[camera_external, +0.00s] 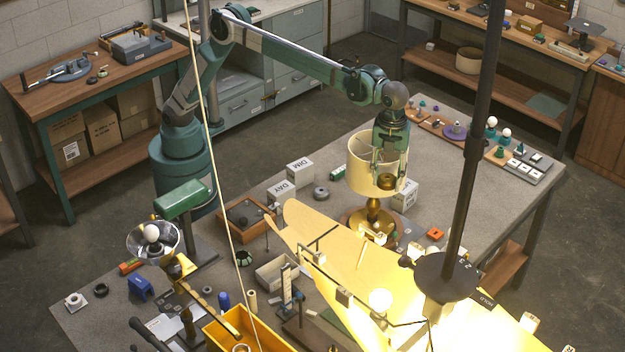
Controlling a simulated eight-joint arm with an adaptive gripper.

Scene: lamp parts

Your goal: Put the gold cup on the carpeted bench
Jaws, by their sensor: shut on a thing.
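My gripper (388,181) points down in front of the cream lampshade (361,165). It is shut on a small dark-gold piece, which looks like the gold cup (387,184). The fingers partly cover it, and its exact shape is too small to tell. It is held above the bench top, level with the lower half of the shade. Whether it touches the shade cannot be told. The grey carpeted bench (435,195) runs beneath, with its surface visible to the right of the shade.
A gold lamp base (373,212) stands below the shade. White lettered boxes (300,172) stand to the left. A large lit yellow panel (420,280) and a dark pole (478,150) take up the front right. A yellow bin (235,330) is at the front.

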